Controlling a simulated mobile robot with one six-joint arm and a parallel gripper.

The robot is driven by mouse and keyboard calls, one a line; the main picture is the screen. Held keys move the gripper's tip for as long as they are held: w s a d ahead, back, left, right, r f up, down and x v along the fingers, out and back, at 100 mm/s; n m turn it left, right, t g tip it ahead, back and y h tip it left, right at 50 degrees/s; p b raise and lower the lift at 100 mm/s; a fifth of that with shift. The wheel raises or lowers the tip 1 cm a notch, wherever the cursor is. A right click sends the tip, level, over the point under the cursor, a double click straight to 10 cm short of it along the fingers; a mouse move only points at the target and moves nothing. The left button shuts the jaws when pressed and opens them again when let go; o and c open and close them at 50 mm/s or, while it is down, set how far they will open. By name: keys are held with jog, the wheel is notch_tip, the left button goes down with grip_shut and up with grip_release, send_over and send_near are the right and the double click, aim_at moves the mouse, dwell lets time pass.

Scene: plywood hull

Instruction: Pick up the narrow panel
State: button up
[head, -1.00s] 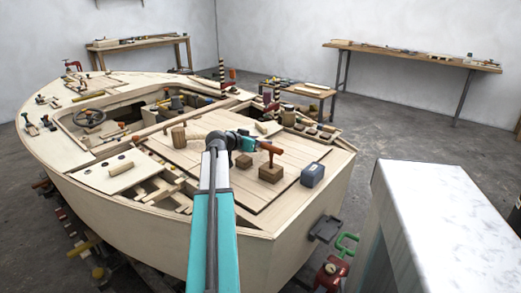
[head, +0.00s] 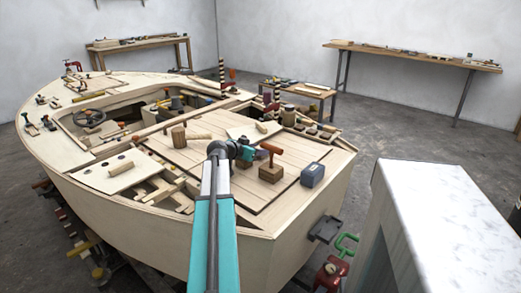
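A pale, narrow flat panel (head: 108,176) lies at the left front of the boat's deck. It has dark round holes and a small handle-like piece on top, and it lies beside an opening with slats. A second pale panel with a small wooden block (head: 252,131) lies on the deck behind my gripper; I cannot tell which of the two is meant. My gripper (head: 262,155) is over the planked deck, right of the narrow panel and well apart from it. Its fingers are too small and dark to tell whether they are open or shut.
A wooden mallet (head: 181,134), an orange-handled tool on a wooden block (head: 271,168) and a grey-blue box (head: 312,174) stand on the deck near my gripper. A white-topped block (head: 440,215) stands at the right.

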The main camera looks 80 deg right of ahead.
jog(key=shift+f, duration=0.15)
jog(key=o, duration=1)
jog(key=shift+r, duration=0.3)
jog(key=v, duration=1.2)
jog(key=shift+f, duration=0.1)
